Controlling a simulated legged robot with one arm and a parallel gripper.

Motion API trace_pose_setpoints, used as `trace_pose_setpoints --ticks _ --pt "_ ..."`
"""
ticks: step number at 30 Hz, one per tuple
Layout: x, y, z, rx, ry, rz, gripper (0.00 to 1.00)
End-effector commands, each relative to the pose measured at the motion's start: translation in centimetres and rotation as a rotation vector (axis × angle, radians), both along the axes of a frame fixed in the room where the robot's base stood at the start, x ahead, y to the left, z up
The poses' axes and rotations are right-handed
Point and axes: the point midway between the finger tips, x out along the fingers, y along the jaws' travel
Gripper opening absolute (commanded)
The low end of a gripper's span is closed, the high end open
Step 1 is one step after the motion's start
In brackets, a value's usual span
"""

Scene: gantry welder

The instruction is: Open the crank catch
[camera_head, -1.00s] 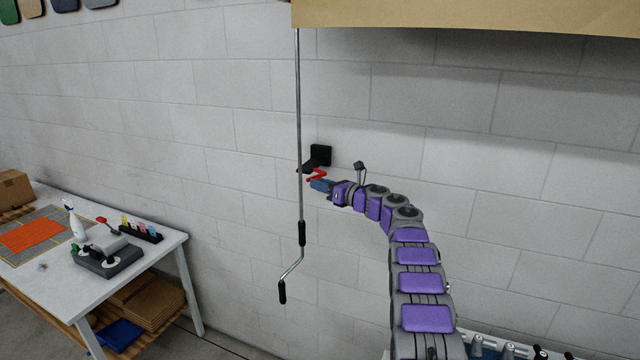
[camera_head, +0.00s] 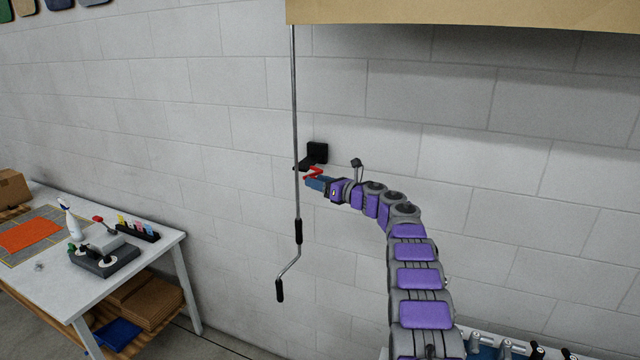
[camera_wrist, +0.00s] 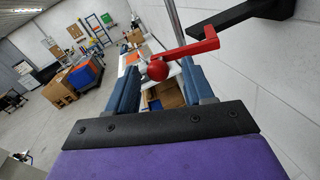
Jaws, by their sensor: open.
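The crank catch is a black wall bracket (camera_head: 317,152) with a red lever (camera_head: 313,173) beside the hanging crank rod (camera_head: 296,120). In the wrist view the red lever (camera_wrist: 190,49) reaches out from the black bracket (camera_wrist: 240,18) and carries a red ball knob (camera_wrist: 157,70). My gripper (camera_head: 310,183) is at the lever, right of the rod. In the wrist view its blue fingers (camera_wrist: 158,85) are open, with the knob showing between them. I cannot tell whether either finger touches the knob.
The crank handle (camera_head: 279,290) hangs below, close to the wall. A white table (camera_head: 150,262) with a control box (camera_head: 104,256) and a spray bottle (camera_head: 71,220) stands at the left. Bare block wall lies right of the bracket.

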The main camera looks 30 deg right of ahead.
Motion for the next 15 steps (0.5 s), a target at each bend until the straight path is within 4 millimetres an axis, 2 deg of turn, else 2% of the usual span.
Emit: trace_pose_setpoints --ticks 8,15 --pt "-2.2 -1.3 -0.3 0.002 0.002 -0.005 0.52" --pt "-5.5 -2.7 -0.4 0.003 0.002 -0.003 0.52"
